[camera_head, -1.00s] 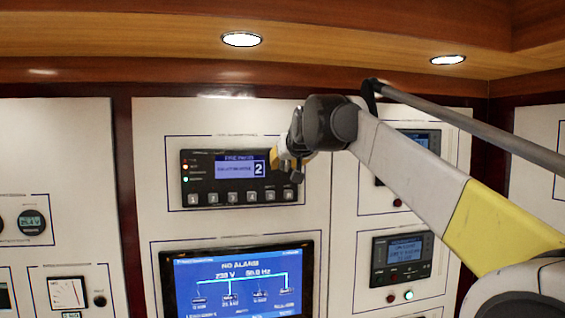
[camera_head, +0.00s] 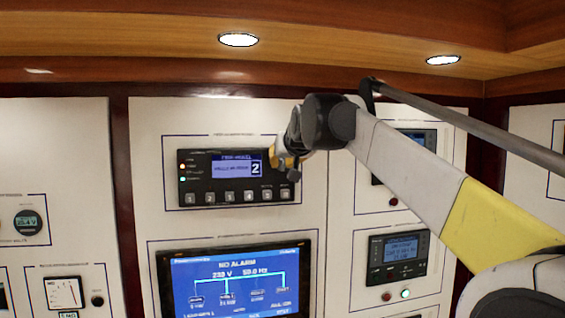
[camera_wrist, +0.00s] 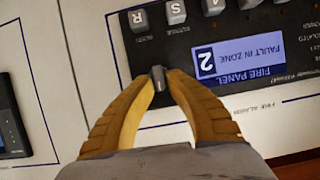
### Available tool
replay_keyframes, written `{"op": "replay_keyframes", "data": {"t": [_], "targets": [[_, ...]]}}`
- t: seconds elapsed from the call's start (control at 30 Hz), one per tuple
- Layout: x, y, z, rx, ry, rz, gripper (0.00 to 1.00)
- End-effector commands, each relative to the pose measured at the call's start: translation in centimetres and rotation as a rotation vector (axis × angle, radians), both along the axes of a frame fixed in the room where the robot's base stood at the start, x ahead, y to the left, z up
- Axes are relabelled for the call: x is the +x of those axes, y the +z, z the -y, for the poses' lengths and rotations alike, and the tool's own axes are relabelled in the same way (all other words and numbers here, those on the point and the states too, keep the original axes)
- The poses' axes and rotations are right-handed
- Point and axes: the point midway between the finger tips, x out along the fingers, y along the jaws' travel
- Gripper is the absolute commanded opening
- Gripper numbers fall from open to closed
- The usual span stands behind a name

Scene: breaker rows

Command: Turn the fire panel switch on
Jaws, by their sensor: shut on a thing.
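The fire panel (camera_head: 220,197) is a dark unit with a blue screen, a row of buttons and small lamps, set in a white wall panel. In the wrist view it appears upside down (camera_wrist: 185,50), its screen (camera_wrist: 238,56) reading "FIRE PANEL", "FAULT IN ZONE" and a 2. My gripper (camera_head: 283,165) is at the panel's right end in the head view. In the wrist view its yellow fingers (camera_wrist: 158,72) are shut on a small grey switch lever (camera_wrist: 158,80) at the panel's edge. The switch's base is partly hidden by the fingertips.
A large blue display (camera_head: 235,285) sits below the fire panel. A smaller controller (camera_head: 398,256) with lit lamps is at lower right. Gauges (camera_head: 64,292) are on the left wall panel. A wooden ledge with round lights (camera_head: 238,40) runs above.

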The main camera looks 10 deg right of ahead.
Motion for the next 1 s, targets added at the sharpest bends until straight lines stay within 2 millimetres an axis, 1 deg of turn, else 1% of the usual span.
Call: {"op": "replay_keyframes", "data": {"t": [0.03, 0.27, 1.0], "targets": [[-0.02, -0.29, 0.06, 0.017, 0.0, -0.008, 0.0], [0.01, -0.28, 0.22, 0.155, -0.001, -0.008, 0.0], [0.01, -0.72, 0.55, 0.847, 0.006, -0.006, 0.0]]}}
